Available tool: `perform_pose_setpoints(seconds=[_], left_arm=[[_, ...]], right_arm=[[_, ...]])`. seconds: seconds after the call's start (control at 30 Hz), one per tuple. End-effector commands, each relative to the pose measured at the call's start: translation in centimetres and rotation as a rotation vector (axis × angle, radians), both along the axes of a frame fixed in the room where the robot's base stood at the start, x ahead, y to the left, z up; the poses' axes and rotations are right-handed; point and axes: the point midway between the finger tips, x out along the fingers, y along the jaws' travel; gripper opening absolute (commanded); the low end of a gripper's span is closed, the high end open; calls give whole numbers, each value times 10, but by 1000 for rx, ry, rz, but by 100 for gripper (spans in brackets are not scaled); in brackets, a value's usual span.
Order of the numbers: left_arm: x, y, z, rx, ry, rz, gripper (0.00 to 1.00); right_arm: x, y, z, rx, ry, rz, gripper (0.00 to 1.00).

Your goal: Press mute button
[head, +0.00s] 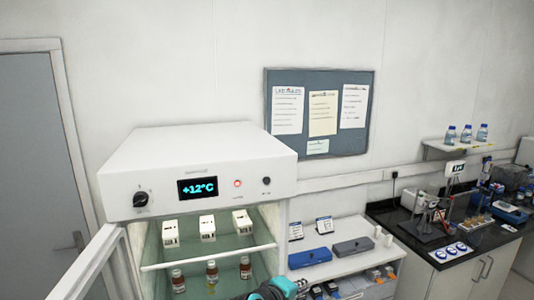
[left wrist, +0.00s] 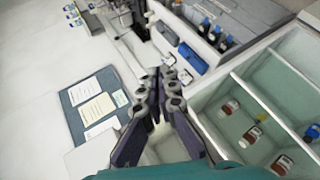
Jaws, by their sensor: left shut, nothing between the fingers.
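The white fridge (head: 200,150) has a front panel with a dial (head: 141,199), a display (head: 198,188) reading +12°C, a lit red lamp (head: 238,183) and a small dark button (head: 267,181) at the right end. The label under the button is too small to read. My left gripper (head: 301,286) is at the bottom edge of the head view, below and right of the button and apart from it. In the left wrist view its fingers (left wrist: 172,88) are shut and empty. The button cannot be made out there. My right gripper is not in view.
The fridge door (head: 92,265) stands open at the left. White boxes (head: 207,228) and bottles (head: 212,271) stand on its shelves. A white counter with a blue case (head: 310,257) and a grey case (head: 353,246) is to the right. A notice board (head: 320,145) hangs behind.

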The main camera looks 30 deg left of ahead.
Motion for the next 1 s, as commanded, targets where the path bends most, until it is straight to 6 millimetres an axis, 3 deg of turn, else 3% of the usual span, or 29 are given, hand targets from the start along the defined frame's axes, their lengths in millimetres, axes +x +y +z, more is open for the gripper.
perform_pose_setpoints(seconds=[0.03,0.1,0.3,0.4,0.6,1.0], left_arm=[[11,13,43,-69,-24,53,0],[24,30,78,-177,-61,126,0],[52,78,159,-451,-160,305,0],[59,96,183,-547,-197,363,0],[66,114,201,-641,-234,417,0],[67,115,199,-646,-236,420,0]], right_arm=[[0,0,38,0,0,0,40],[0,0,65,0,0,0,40],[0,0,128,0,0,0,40],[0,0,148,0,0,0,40],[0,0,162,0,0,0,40],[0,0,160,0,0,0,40]])
